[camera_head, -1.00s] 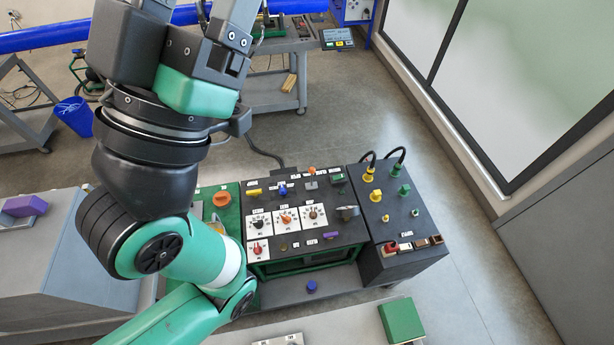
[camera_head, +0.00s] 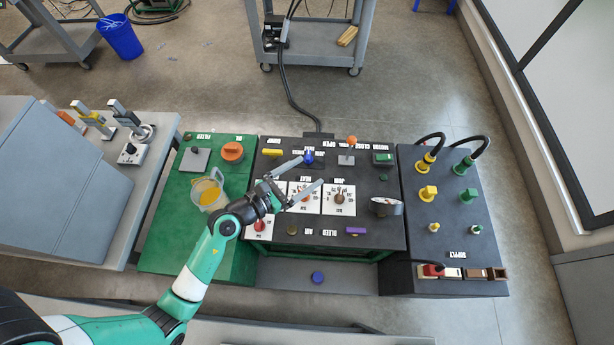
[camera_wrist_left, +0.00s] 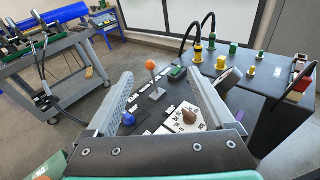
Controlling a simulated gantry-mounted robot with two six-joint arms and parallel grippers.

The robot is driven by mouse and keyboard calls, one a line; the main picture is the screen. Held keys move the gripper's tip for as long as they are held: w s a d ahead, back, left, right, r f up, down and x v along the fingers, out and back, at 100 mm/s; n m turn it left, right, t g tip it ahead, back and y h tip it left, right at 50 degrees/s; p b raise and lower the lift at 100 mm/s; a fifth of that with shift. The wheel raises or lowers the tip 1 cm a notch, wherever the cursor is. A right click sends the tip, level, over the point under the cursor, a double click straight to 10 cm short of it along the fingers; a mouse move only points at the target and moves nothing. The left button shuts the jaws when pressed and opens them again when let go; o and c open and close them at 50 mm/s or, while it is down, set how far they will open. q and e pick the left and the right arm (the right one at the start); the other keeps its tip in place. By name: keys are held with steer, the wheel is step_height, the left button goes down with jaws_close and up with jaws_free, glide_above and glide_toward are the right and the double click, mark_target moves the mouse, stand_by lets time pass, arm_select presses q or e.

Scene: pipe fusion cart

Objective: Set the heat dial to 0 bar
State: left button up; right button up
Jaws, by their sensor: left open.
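Three white dial plates lie side by side on the black panel. The middle plate (camera_head: 307,209), whose small label above seems to read HEAT, is partly covered by a finger of my left gripper (camera_head: 310,172). Its orange knob and pointer are mostly hidden, so I cannot read the setting. The right plate carries a brown knob (camera_head: 339,198), which shows between the fingers in the left wrist view (camera_wrist_left: 189,117). My left gripper (camera_wrist_left: 168,78) is open and empty above the dials, fingers spread. My right gripper is not in view.
A blue knob (camera_head: 308,157) and an orange-tipped lever (camera_head: 351,141) stand behind the dials. A red knob (camera_head: 259,225) is in front left, a grey-black handle (camera_head: 386,206) to the right. A clear jug (camera_head: 209,192) stands on the green surface. The supply box (camera_head: 450,215) has cables.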

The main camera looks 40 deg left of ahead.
arm_select(q)
steer(key=s+f+g+b, duration=0.1)
steer(key=s+f, duration=0.1)
steer(key=f, duration=0.4)
steer(key=s+a+f+n+y+b, duration=0.1)
steer(key=s+f+b, duration=0.1)
steer(key=f, duration=0.4)
steer(key=s+a+f+n+g+b, duration=0.1)
steer(key=s+f+b, duration=0.1)
steer(key=s+f, duration=0.2)
steer(key=shift+a+f+g+y, duration=0.2)
steer(key=shift+f+g+y, duration=0.15)
steer(key=shift+f, duration=0.55)
steer(key=shift+s+a, duration=0.1)
steer(key=shift+s, duration=0.05)
steer(key=shift+r, duration=0.25)
steer(key=shift+w+a, duration=0.1)
steer(key=shift+w, duration=0.3)
steer(key=b+x, duration=0.3)
steer(key=x, duration=0.7)
steer(key=shift+w+f, duration=0.1)
steer(key=shift+w, duration=0.5)
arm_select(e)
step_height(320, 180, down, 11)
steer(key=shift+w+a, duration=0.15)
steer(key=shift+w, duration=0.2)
